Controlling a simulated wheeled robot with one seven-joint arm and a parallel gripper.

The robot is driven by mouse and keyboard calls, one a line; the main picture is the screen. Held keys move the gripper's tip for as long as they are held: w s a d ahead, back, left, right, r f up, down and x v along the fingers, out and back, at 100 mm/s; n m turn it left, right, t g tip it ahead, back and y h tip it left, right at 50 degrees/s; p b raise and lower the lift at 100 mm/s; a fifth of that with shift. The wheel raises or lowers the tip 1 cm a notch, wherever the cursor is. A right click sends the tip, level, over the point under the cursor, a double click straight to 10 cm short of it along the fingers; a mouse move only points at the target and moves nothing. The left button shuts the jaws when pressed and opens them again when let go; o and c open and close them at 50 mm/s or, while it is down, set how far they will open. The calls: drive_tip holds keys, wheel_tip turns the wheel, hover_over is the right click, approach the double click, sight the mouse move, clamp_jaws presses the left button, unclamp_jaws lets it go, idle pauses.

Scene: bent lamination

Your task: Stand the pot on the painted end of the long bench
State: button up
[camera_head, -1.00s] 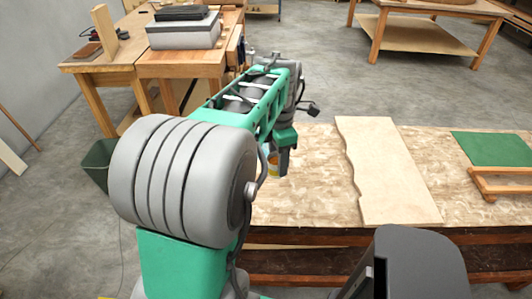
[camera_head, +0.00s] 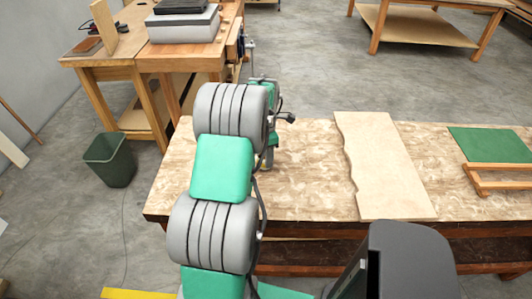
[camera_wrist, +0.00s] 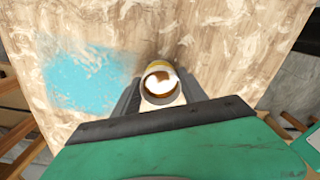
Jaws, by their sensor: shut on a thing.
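The pot (camera_wrist: 160,84) shows in the wrist view from above, a round vessel with a yellowish rim and a pale, shiny inside. My gripper (camera_wrist: 155,95) is shut on it, one finger on each side. Its height above the bench is hard to tell. The long bench (camera_head: 310,190) has a mottled wood-chip top. In the wrist view a light-blue painted patch (camera_wrist: 85,80) lies on the bench top (camera_wrist: 215,60), left of the pot and apart from it. In the head view my arm hides most of the gripper and pot, and no blue paint shows.
A pale board with a wavy edge (camera_head: 380,165) lies across the bench. Right of it are a green sheet (camera_head: 488,145) and a wooden frame (camera_head: 495,180). A green bin (camera_head: 110,160) stands on the floor left of the bench. A workbench (camera_head: 185,55) stands behind.

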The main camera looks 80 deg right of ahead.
drive_tip(key=shift+f, duration=0.1)
drive_tip(key=shift+f, duration=0.15)
drive_tip(key=o, duration=1.4)
